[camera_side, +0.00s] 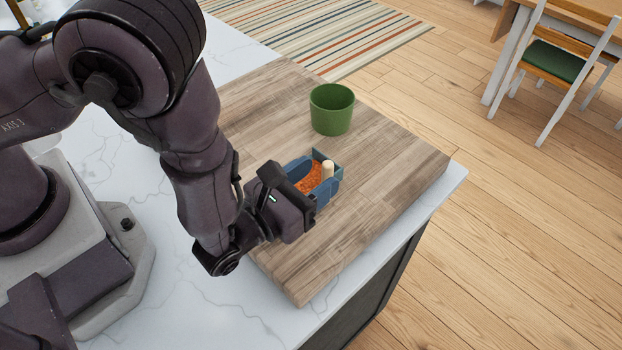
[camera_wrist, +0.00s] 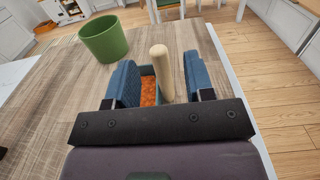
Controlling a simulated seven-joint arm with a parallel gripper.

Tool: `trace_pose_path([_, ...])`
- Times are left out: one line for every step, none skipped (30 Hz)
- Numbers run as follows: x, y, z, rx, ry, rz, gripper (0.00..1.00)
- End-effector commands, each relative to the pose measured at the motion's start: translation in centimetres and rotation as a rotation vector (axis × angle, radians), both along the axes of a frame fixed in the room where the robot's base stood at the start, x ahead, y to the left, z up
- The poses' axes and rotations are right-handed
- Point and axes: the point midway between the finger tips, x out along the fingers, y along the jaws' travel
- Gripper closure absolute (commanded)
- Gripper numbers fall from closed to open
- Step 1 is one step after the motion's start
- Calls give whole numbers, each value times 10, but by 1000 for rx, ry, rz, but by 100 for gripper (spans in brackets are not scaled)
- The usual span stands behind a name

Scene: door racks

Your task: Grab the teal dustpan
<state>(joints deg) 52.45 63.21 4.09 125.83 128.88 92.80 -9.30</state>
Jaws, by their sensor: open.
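My gripper (camera_wrist: 163,80) is open, with blue finger pads on either side of the handle. A gap shows between the handle and each pad. In the side view my gripper (camera_side: 311,180) is low over the dustpan and partly hides it.
A green cup (camera_side: 332,109) stands on the wooden board (camera_side: 390,165) behind the dustpan; it also shows in the wrist view (camera_wrist: 104,40). The board lies on a white marble counter (camera_side: 205,300), whose edge drops off at the right. The board around the cup is clear.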

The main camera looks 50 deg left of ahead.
Motion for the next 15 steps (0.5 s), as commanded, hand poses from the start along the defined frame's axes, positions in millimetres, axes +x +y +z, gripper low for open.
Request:
trace_pose_path([9,1,0,-1,-3,5,52])
trace_pose_path([14,2,0,-1,-3,4,52])
trace_pose_path([20,1,0,-1,-2,4,52])
trace_pose_path([23,1,0,-2,-3,3,52])
trace_pose_path([27,1,0,-2,-2,3,52])
trace_pose_path([30,1,0,-1,-1,2,52])
trace_pose_path([31,1,0,0,0,2,52])
trace_pose_path([32,1,0,1,0,2,52])
trace_pose_path([33,1,0,1,0,1,52])
trace_pose_path([33,1,0,1,0,1,52])
trace_pose_path([33,1,0,1,0,1,52])
trace_pose_path([33,1,0,1,0,0,52])
trace_pose_path([33,1,0,1,0,0,52])
trace_pose_path([33,1,0,1,0,1,52])
trace_pose_path([33,1,0,1,0,1,56])
